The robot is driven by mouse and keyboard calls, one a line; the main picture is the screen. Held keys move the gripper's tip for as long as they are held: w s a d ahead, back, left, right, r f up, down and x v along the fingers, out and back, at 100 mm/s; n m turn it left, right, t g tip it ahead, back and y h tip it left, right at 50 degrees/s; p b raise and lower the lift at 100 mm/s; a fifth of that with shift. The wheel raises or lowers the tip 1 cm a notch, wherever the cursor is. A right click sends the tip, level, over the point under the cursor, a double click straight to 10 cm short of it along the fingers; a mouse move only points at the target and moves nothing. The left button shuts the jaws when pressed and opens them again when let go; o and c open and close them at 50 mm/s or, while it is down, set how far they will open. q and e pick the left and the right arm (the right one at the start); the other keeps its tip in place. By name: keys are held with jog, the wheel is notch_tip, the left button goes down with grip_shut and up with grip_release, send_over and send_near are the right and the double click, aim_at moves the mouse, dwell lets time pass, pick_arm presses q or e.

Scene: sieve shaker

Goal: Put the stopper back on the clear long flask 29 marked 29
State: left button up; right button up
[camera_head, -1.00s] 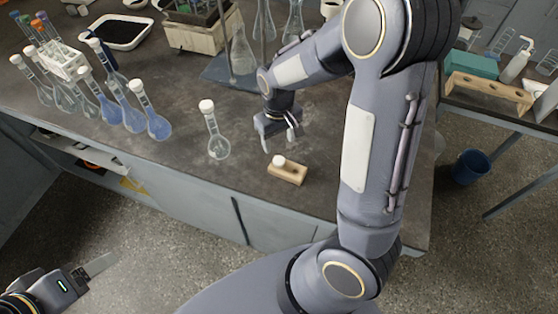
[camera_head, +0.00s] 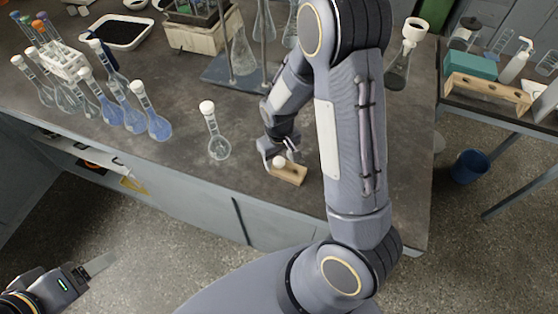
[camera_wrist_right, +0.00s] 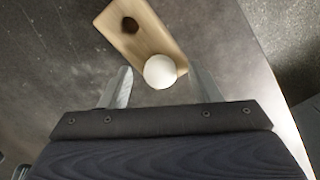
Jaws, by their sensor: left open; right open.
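A white round stopper (camera_head: 279,161) sits at one end of a small wooden block (camera_head: 292,175) near the bench's front edge. In the right wrist view the stopper (camera_wrist_right: 159,71) lies between the tips of my open right gripper (camera_wrist_right: 160,84), with gaps visible on both sides. In the head view my right gripper (camera_head: 279,153) is down at the block. A clear long-necked flask (camera_head: 218,147) with a white top stands alone left of the block; its marking is too small to read. My left gripper (camera_head: 98,264) is open at the lower left, away from the bench.
Several long-necked flasks (camera_head: 157,124), some with blue liquid, stand at the left by a tube rack (camera_head: 66,62). A metal stand base (camera_head: 218,76) and more glassware are at the back. A flask with a white funnel-like top (camera_head: 398,72) stands right of my right arm.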

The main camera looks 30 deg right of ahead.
jog(key=c, duration=1.1)
jog(key=shift+c, duration=0.2)
jog(key=shift+r, duration=0.55)
jog(key=w+a+r+b, duration=0.2)
jog(key=a+r, duration=1)
jog(key=a, duration=0.2)
jog(key=shift+w, duration=0.3)
jog(key=shift+d, duration=0.1)
